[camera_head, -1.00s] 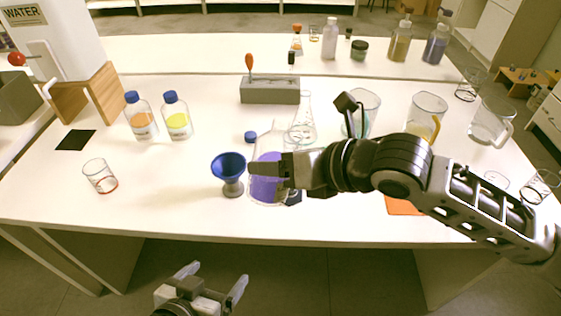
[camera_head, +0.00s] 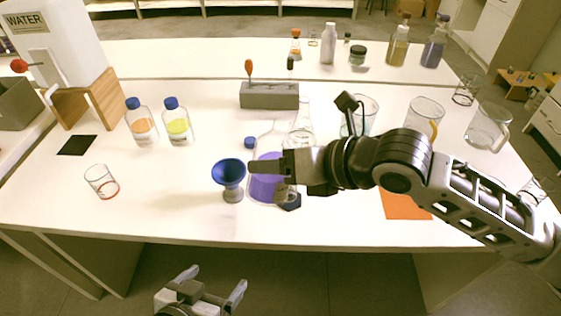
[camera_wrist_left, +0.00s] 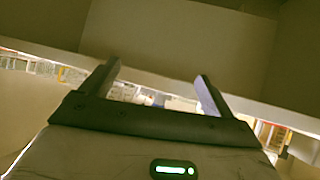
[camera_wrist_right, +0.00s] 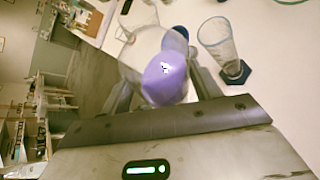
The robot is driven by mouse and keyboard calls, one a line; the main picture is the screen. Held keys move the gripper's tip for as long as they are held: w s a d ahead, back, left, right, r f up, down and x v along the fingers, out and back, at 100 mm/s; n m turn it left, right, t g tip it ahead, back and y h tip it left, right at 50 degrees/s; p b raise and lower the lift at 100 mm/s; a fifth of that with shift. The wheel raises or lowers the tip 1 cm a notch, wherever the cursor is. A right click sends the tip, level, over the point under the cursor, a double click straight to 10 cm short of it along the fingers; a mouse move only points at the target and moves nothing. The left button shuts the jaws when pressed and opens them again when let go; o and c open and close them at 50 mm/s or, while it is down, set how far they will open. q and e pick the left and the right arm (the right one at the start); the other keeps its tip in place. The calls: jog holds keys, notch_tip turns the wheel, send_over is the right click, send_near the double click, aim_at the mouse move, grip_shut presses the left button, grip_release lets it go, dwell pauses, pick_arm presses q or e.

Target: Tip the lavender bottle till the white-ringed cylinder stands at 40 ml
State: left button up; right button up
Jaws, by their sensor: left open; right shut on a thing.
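The lavender bottle (camera_head: 266,187), clear with purple liquid, is in my right gripper (camera_head: 270,170), which comes in from the right and is shut on it. In the right wrist view the purple liquid (camera_wrist_right: 165,82) shows between the fingers. A clear cylinder (camera_wrist_right: 216,42) on a dark blue base stands to the right of the bottle there. My left gripper (camera_head: 205,285) is open and empty in front of the table.
A blue funnel (camera_head: 229,172) on a grey stand is just left of the bottle. Two blue-capped bottles (camera_head: 178,123), a red-ringed beaker (camera_head: 102,181) and a grey block (camera_head: 269,95) stand around. Glass jugs (camera_head: 424,117) stand right.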

pick_arm(q)
jog(key=shift+r+p, duration=0.15)
jog(key=shift+p, duration=0.15)
pick_arm(e)
jog(key=shift+r, duration=0.5)
pick_arm(q)
jog(key=shift+s+a, duration=0.1)
pick_arm(e)
jog(key=shift+w+r, duration=0.15)
jog(key=shift+r, duration=0.05)
pick_arm(q)
jog(key=shift+a+r+p, duration=0.1)
jog(key=shift+r+p, duration=0.2)
jog(key=shift+p, duration=0.55)
pick_arm(e)
jog(key=shift+w+d+r+m+g, duration=0.1)
jog(key=shift+r+m+g, duration=0.2)
jog(key=shift+r, duration=0.4)
pick_arm(q)
jog(key=shift+f, duration=0.2)
pick_arm(e)
jog(key=shift+f, duration=0.4)
pick_arm(q)
jog(key=shift+r, duration=0.1)
pick_arm(e)
jog(key=shift+f+m+g, duration=0.25)
jog(key=shift+m+g, duration=0.05)
